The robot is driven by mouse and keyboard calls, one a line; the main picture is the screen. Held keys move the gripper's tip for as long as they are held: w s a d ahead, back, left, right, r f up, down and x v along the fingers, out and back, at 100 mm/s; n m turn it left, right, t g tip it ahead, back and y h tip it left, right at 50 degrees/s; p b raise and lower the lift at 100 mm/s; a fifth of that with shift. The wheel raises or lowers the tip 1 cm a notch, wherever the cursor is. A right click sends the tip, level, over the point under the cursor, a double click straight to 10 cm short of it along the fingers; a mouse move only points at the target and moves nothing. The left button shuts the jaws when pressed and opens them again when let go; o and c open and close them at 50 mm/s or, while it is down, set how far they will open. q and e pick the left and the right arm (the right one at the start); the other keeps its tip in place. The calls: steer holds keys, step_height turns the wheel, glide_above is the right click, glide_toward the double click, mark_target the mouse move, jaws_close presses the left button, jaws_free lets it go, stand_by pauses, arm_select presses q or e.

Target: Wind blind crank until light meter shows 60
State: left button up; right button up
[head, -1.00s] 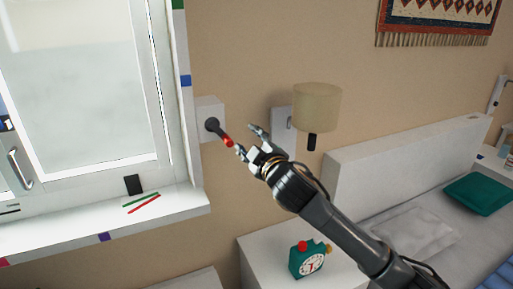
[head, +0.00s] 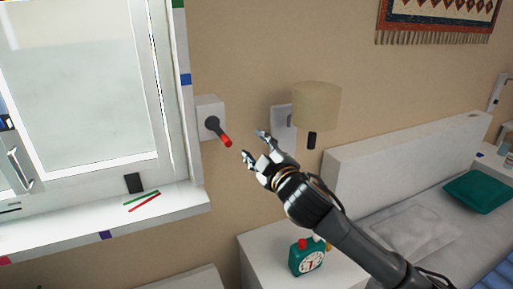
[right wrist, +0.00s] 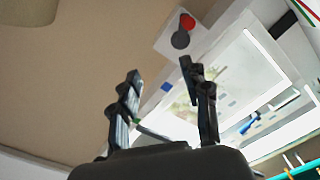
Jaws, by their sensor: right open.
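The blind crank (head: 213,126) is a dark arm with a red grip (head: 226,141), on a white box on the wall right of the window. Its grip points down to the right. In the right wrist view the red grip (right wrist: 187,22) is beyond the fingertips. My right gripper (head: 254,145) is open and empty, a little right of the grip and apart from it; its spread fingers also show in the right wrist view (right wrist: 160,78). A pale blind band (head: 60,28) crosses the window top. A small dark block (head: 133,184) stands on the sill; I cannot tell whether it is the light meter. My left gripper is out of view.
A wall lamp (head: 316,103) is close right of my right gripper. Red and green sticks (head: 144,203) lie on the sill. A bed headboard (head: 395,150) is at right.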

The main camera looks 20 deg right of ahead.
stand_by(0.3)
steer(key=s, duration=0.7)
steer(key=shift+s, duration=0.3)
steer(key=shift+d, duration=0.1)
